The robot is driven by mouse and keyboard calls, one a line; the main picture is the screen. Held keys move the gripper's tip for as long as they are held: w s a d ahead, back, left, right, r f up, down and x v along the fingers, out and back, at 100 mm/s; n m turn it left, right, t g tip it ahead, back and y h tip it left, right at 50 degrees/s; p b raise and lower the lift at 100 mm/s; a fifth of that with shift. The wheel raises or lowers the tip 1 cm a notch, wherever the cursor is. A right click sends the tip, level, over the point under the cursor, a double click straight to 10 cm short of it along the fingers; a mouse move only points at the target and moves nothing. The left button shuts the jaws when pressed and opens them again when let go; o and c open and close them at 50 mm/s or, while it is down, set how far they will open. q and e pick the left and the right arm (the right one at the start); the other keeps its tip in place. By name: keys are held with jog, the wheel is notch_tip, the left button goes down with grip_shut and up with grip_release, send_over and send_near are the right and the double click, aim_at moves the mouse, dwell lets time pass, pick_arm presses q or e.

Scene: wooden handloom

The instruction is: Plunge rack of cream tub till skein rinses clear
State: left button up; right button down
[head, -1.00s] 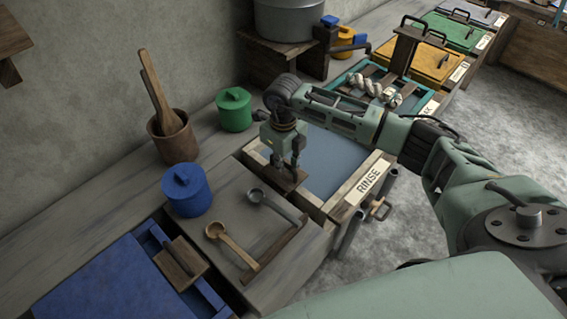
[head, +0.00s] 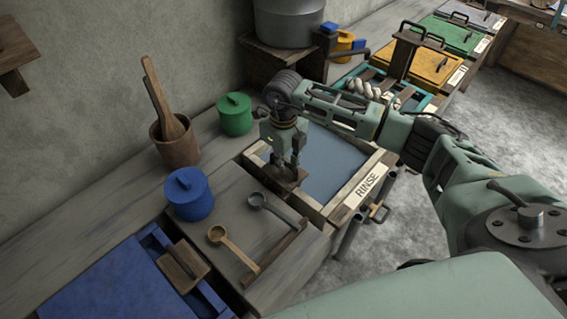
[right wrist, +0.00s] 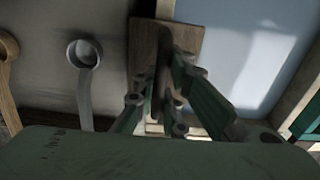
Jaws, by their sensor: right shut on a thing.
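The cream-rimmed tub marked RINSE (head: 345,201) stands in the middle of the head view, with flat blue-grey liquid (head: 335,165) inside. My right gripper (head: 287,170) points down over its left end, shut on the handle of a brown wooden rack piece (head: 283,181). In the right wrist view the gripper (right wrist: 168,95) closes around the upright handle, above the flat wooden board (right wrist: 185,38). How deep the rack sits is unclear. A pale twisted skein (head: 362,88) lies over the teal tub behind, partly hidden by my right arm. My left gripper is out of view.
Two ladles (head: 232,247) lie on the bench left of the tub. A blue canister (head: 189,197), a green canister (head: 235,116) and a pot of wooden tools (head: 176,148) stand along the wall. Yellow (head: 425,62) and green lidded tubs line up behind.

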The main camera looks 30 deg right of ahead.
notch_tip(320, 180, up, 13)
jog(key=p, duration=0.7)
jog(key=shift+f, duration=0.15)
jog(key=shift+w, duration=0.1)
jog(key=c, duration=0.6)
grip_release()
jog(key=shift+f, duration=0.1)
jog(key=shift+o, duration=0.2)
notch_tip(320, 180, up, 7)
jog(key=p, duration=0.4)
dwell(0.4)
